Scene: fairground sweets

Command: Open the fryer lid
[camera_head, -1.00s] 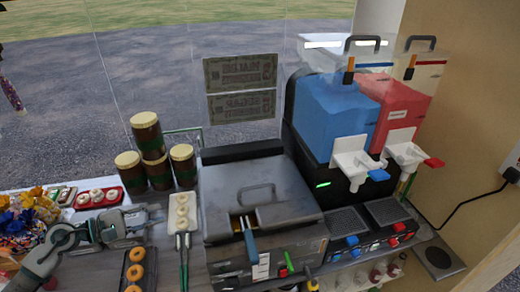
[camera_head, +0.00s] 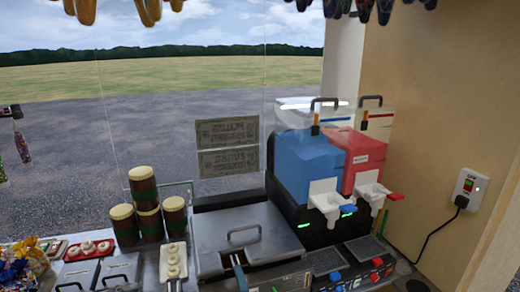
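The fryer lid (camera_head: 250,225) is a flat grey metal plate with a raised bar handle (camera_head: 243,234). It lies shut over the fryer in the lower middle of the head view. A blue basket handle (camera_head: 240,275) sticks out at the fryer's front, below the lid handle. The fryer's lower front is cut off by the bottom edge of the picture. Neither of my grippers can be made out in this view, and nothing is touching the lid handle.
Brown jars with cream lids (camera_head: 122,224) and a white tray of doughnuts (camera_head: 172,262) stand left of the fryer. A slush machine with blue (camera_head: 308,165) and red (camera_head: 358,155) tanks stands close on its right. A wall socket (camera_head: 468,190) is at far right.

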